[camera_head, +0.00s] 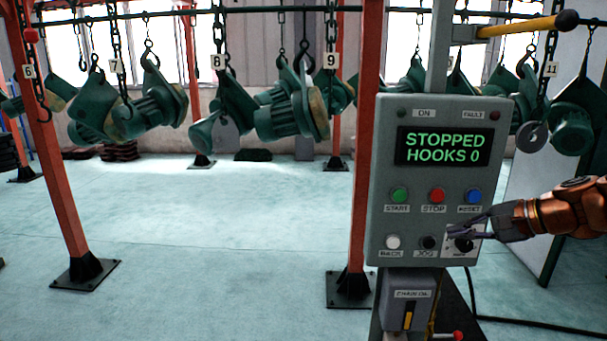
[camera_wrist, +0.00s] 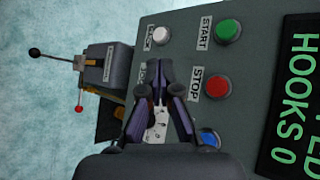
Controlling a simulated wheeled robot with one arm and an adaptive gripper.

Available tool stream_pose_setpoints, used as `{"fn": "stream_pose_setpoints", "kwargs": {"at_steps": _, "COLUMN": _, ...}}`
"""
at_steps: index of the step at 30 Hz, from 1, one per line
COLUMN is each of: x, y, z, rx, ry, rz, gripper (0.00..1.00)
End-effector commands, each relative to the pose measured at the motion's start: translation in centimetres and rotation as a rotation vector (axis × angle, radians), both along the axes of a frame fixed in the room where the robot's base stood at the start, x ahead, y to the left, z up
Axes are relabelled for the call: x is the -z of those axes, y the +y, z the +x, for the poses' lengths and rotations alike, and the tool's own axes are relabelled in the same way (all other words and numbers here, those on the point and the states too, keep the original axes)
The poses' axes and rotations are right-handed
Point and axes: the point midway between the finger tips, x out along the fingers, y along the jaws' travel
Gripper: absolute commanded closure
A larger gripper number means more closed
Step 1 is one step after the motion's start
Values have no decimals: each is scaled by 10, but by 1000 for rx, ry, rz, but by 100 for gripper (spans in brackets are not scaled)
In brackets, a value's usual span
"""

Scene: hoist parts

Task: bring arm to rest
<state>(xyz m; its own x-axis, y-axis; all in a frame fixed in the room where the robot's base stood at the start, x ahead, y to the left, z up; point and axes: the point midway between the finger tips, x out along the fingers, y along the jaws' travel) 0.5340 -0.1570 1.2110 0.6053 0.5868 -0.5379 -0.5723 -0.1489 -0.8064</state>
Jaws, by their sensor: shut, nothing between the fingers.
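My gripper (camera_head: 458,232) reaches in from the right in the head view, at the lower right of the grey control panel (camera_head: 385,180). It is shut and empty, its fingertips in front of the panel near a black selector knob (camera_head: 463,245). In the wrist view the fingers of my gripper (camera_wrist: 160,98) close together over the panel's lower part. I cannot tell whether they touch it. The panel display (camera_head: 443,147) reads "STOPPED HOOKS 0". Green start (camera_head: 400,195), red stop (camera_head: 437,195) and blue reset (camera_head: 474,196) buttons sit below it.
Green hoist parts (camera_head: 290,115) hang from numbered chains along an overhead rail. Orange posts (camera_head: 365,150) stand on black foot plates. A chain oil box (camera_head: 408,300) is under the panel. A yellow lever (camera_head: 525,27) juts out above.

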Motion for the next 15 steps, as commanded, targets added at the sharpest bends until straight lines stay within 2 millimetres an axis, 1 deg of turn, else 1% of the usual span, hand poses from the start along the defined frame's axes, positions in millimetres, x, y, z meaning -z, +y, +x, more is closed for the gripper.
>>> {"fn": "stream_pose_setpoints", "kwargs": {"at_steps": 1, "x": 8, "y": 31, "z": -9, "rx": -65, "ry": 25, "rz": -38, "gripper": 100}}
{"fn": "stream_pose_setpoints", "kwargs": {"at_steps": 2, "x": 14, "y": 46, "z": -16, "rx": -100, "ry": 42, "rz": -63, "gripper": 100}}
{"fn": "stream_pose_setpoints", "kwargs": {"at_steps": 3, "x": 23, "y": 66, "z": -27, "rx": -148, "ry": 66, "rz": -96, "gripper": 100}}
{"fn": "stream_pose_setpoints", "kwargs": {"at_steps": 5, "x": 35, "y": 92, "z": -43, "rx": -217, "ry": 96, "rz": -149, "gripper": 100}}
{"fn": "stream_pose_setpoints", "kwargs": {"at_steps": 6, "x": 44, "y": 109, "z": -55, "rx": -264, "ry": 118, "rz": -184, "gripper": 100}}
{"fn": "stream_pose_setpoints", "kwargs": {"at_steps": 8, "x": 56, "y": 130, "z": -75, "rx": -333, "ry": 144, "rz": -237, "gripper": 100}}
{"fn": "stream_pose_setpoints", "kwargs": {"at_steps": 10, "x": 72, "y": 151, "z": -100, "rx": -412, "ry": 178, "rz": -302, "gripper": 100}}
{"fn": "stream_pose_setpoints", "kwargs": {"at_steps": 12, "x": 86, "y": 167, "z": -127, "rx": -489, "ry": 206, "rz": -369, "gripper": 100}}
{"fn": "stream_pose_setpoints", "kwargs": {"at_steps": 14, "x": 99, "y": 178, "z": -150, "rx": -555, "ry": 232, "rz": -425, "gripper": 100}}
{"fn": "stream_pose_setpoints", "kwargs": {"at_steps": 15, "x": 107, "y": 184, "z": -166, "rx": -598, "ry": 246, "rz": -466, "gripper": 100}}
